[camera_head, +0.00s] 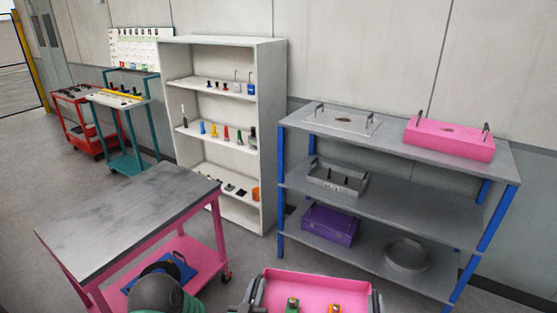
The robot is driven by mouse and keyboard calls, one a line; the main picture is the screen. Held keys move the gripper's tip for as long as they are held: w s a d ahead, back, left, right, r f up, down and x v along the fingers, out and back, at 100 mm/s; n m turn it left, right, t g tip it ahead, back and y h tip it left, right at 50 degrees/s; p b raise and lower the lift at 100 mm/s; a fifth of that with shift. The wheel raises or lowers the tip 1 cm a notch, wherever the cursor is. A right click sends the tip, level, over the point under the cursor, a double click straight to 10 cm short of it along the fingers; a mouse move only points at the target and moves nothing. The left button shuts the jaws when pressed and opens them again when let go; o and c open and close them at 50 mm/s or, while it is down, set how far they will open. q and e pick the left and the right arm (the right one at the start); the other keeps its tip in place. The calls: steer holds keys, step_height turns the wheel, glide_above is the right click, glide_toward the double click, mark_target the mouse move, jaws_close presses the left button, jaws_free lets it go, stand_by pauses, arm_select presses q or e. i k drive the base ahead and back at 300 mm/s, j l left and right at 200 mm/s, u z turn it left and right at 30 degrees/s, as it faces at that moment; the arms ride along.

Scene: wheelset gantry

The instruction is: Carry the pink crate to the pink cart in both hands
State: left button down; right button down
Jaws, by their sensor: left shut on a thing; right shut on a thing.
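The pink crate (318,282) is at the bottom edge of the head view, with a few small green, orange and brass-coloured items inside. Its near part is cut off by the frame. My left gripper (248,291) is shut on its left side, and my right gripper (377,301) is shut on its right side. The pink cart (130,222) stands to the left of the crate, with a bare grey top and pink legs. A blue item lies on its lower pink shelf, partly hidden by my arm. The crate is apart from the cart.
A grey rack with blue posts (400,203) stands at the right, holding a pink box (449,138), a purple box (330,225) and grey trays. A white bookcase (222,62) stands behind. Teal (122,128) and red (72,122) carts are at the far left. Floor shows between cart and rack.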

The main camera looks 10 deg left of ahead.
mark_target(166, 189)
steer(key=i+l+u, duration=0.1)
steer(key=i, duration=0.6)
steer(key=i+l, duration=0.1)
steer(key=i, duration=0.55)
steer(key=i+j+u, duration=0.2)
steer(key=i+u, duration=0.2)
steer(key=i, duration=0.15)
steer(key=i+u, duration=0.4)
steer(key=i+l+u, duration=0.2)
steer(key=i+u, duration=0.15)
steer(key=i, duration=0.3)
steer(key=i+u, duration=0.2)
steer(key=u, duration=0.15)
steer(key=i+u, duration=0.15)
steer(key=u, duration=0.2)
steer(key=i+l+u, duration=0.15)
steer(key=u, duration=0.2)
